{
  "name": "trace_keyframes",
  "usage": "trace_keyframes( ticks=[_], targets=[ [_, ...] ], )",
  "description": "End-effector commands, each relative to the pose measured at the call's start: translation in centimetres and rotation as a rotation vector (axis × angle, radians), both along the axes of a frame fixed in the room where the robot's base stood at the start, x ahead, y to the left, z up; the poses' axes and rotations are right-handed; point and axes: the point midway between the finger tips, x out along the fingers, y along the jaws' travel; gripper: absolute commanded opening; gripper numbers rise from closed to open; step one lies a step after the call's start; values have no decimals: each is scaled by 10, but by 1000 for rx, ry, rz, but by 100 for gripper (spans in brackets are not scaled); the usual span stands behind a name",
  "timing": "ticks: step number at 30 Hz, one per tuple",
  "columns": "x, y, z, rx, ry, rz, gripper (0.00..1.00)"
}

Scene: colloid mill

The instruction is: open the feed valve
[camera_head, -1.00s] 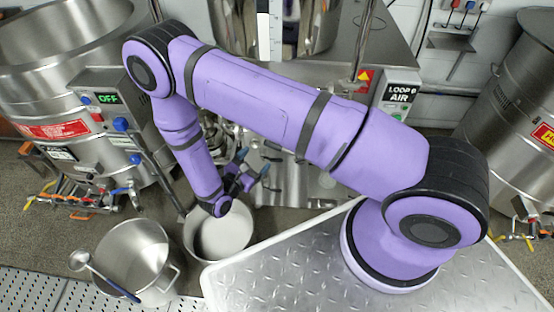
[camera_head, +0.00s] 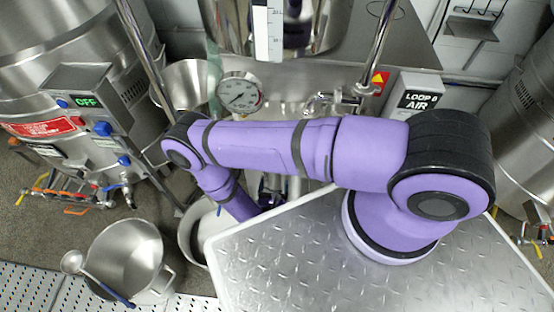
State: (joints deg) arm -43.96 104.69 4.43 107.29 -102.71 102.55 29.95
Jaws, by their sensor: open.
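My arm reaches left from its mount, and its forearm bends down and right at the elbow toward the mill's front. My gripper (camera_head: 270,188) shows only in part there, its jaws open, close to metal fittings; the arm and the white-edged plate cover much of this spot. No valve is clearly recognisable on the mill, whose steel body carries a round gauge (camera_head: 240,93).
A steel pot with a ladle (camera_head: 130,255) stands on the floor at lower left. A pale bucket (camera_head: 190,235) sits partly behind my forearm. A textured metal plate (camera_head: 300,270) fills the front.

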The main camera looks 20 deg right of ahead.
Motion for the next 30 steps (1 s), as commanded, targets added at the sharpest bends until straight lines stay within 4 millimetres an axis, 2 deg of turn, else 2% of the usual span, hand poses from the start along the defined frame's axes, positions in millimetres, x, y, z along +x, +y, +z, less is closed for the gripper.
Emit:
trace_keyframes(
  ticks=[9, 15, 21, 29, 30],
  targets=[
    [48, -28, 1, 1, -3, -5, 81],
    [72, -42, 1, 0, -1, -4, 81],
    [82, -47, 1, 0, -1, -3, 81],
    [83, -48, 1, 0, -1, -2, 81],
    [83, -48, 1, 0, -1, -2, 76]
  ],
)
